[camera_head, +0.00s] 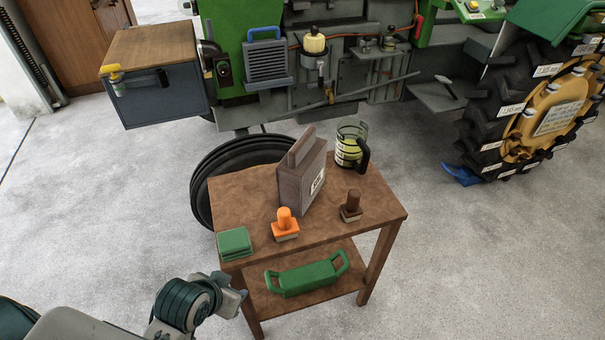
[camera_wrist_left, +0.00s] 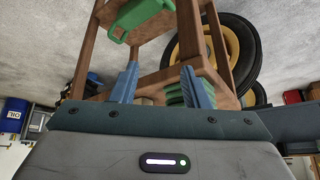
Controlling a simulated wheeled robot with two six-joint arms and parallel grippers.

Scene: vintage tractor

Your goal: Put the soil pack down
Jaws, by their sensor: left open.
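The soil pack, a grey-brown block with a top handle and a white label (camera_head: 302,178), stands upright on the wooden table's top (camera_head: 245,195), near its middle. Nothing holds it. My left gripper (camera_head: 238,292) is low at the table's front left corner, apart from the pack. In the left wrist view its two blue fingers (camera_wrist_left: 160,86) are spread with nothing gripped between them. The pack cannot be made out in that view. My right gripper is not in view.
Around the pack are a clear jug (camera_head: 350,145), an orange-handled stamp (camera_head: 285,225), a brown-handled stamp (camera_head: 351,207) and folded green cloths (camera_head: 234,243). A green handled item (camera_head: 306,277) lies on the lower shelf. A tractor stands behind; floor right of the table is clear.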

